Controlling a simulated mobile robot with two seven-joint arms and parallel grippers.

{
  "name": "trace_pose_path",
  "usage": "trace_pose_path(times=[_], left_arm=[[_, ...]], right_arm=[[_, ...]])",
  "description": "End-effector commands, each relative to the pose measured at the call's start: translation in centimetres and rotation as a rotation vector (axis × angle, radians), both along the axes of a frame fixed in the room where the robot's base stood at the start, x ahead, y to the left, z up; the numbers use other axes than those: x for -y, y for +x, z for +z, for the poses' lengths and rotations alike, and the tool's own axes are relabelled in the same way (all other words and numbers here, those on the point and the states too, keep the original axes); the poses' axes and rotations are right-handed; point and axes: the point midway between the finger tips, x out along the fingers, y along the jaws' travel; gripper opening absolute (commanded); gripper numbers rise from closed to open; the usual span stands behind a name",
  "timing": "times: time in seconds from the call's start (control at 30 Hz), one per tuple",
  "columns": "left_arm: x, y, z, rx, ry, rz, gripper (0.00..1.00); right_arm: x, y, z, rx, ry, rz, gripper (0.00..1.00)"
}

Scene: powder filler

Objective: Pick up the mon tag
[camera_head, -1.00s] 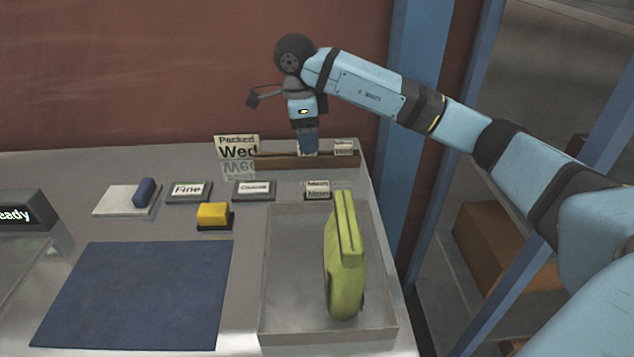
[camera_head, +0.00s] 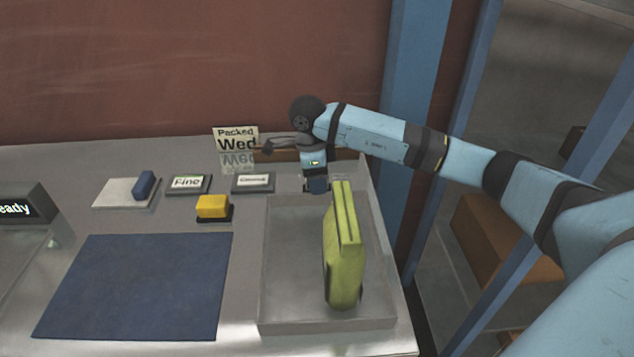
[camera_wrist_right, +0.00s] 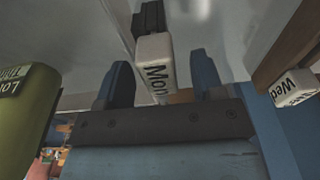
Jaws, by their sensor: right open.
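The mon tag (camera_wrist_right: 156,68) is a small white block with "Mon" on it, on a dark base. In the right wrist view it shows between the two fingers of my right gripper, with a gap on each side. My right gripper (camera_head: 316,186) is open and low over the table, just behind the clear tray. It also shows in the right wrist view (camera_wrist_right: 162,82). In the head view my gripper hides the mon tag. My left gripper is not in view.
The clear tray (camera_head: 280,322) holds a green pouch (camera_head: 343,250), close to my right gripper. A brown rack (camera_head: 290,155) stands behind; a Wed tag (camera_wrist_right: 295,88) shows by it. Fine (camera_head: 187,183) and Coarse (camera_head: 253,182) plates and a yellow block (camera_head: 212,206) lie left.

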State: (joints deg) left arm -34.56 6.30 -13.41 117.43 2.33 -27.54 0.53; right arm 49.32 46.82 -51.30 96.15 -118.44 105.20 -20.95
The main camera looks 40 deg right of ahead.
Motion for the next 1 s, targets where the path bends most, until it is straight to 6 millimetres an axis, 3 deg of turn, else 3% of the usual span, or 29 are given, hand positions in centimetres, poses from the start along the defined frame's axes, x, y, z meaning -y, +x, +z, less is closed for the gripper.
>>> trace_pose_path(times=[0.23, 0.4, 0.47, 0.77, 1.0], left_arm=[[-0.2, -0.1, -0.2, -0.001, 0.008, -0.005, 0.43], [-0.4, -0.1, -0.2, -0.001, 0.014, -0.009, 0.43], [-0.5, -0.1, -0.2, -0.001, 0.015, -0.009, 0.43], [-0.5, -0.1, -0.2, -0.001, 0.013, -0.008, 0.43], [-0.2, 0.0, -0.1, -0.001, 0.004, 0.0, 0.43]], right_arm=[[0.0, 0.0, -0.1, 0.001, 0.0, 0.0, 0.59], [0.0, 0.0, -0.1, 0.001, 0.0, 0.0, 0.2], [0.0, 0.0, -0.1, 0.001, 0.0, 0.0, 0.09], [0.0, 0.0, 0.0, 0.001, 0.0, 0.001, 0.09], [0.0, 0.1, 2.0, 0.005, 0.001, 0.001, 0.09]])
